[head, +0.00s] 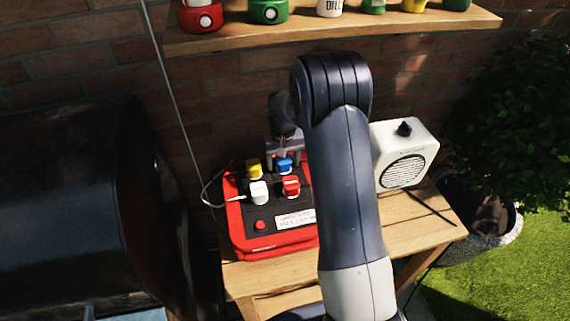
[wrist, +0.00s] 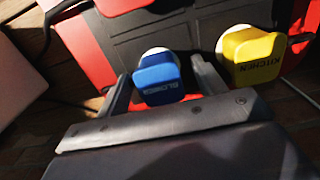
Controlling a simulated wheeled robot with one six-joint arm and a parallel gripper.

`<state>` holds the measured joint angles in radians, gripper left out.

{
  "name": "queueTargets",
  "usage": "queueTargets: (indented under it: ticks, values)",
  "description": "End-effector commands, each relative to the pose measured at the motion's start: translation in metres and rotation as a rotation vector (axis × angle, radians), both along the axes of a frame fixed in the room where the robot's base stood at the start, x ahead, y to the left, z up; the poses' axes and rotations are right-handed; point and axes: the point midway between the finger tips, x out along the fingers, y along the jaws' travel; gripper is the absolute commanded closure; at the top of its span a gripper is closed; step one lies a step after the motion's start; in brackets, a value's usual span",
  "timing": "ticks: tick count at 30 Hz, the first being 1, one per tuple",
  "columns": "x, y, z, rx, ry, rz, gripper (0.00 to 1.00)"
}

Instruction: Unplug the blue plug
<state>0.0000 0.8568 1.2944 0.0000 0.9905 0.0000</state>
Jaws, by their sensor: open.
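The blue plug (head: 284,163) sits in the back row of a red and black power box (head: 236,222) on the wooden table. In the wrist view the blue plug (wrist: 158,80) carries lettering and sits on a round white socket. My gripper (wrist: 165,92) is open, with one finger on each side of the blue plug; I cannot tell whether they touch it. In the head view my gripper (head: 284,150) is just behind and above the plug, partly hidden by my arm. The yellow plug (wrist: 252,52), marked KITCHEN, stands close to the right finger.
A white plug (head: 259,192) and a red plug (head: 291,186) stand in the box's front row. A red button (head: 261,225) is at its front left. A white speaker-like box (head: 404,153) stands to the right. A shelf (head: 330,30) with several containers hangs above.

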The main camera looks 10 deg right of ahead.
Motion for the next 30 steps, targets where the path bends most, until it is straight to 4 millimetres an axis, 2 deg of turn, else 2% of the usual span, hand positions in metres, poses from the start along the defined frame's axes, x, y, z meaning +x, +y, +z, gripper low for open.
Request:
queueTargets:
  ticks: [19,30]
  values:
    - [0.0001,0.0000,0.0001,0.000,0.000,0.000,0.35]
    - [0.0001,0.0000,0.0001,0.000,0.000,0.000,0.64]
